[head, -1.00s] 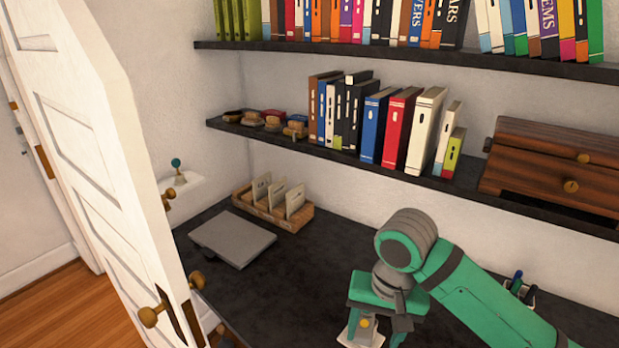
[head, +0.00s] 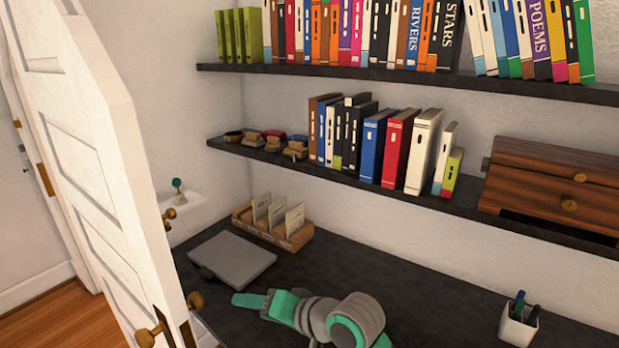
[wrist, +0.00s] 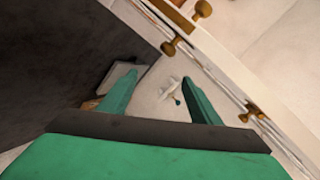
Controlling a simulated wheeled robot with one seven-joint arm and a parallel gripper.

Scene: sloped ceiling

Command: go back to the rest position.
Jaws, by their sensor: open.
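My gripper (head: 246,300) is above the dark desk in the head view, low in the picture and pointing left toward the white door. In the wrist view, its two green fingers (wrist: 158,88) stand apart with nothing between them. Behind the gap are a pale wall area and a small white bracket with a teal knob (wrist: 177,100). In the head view, my wrist and forearm hide part of the desk at the bottom edge.
The white door (head: 105,190) with brass knobs stands close on the left. On the desk (head: 400,290) are a grey flat case (head: 232,260), a wooden card holder (head: 290,240) and a white pen cup (head: 518,325). Bookshelves (head: 390,193) and a wooden drawer box (head: 550,180) are above.

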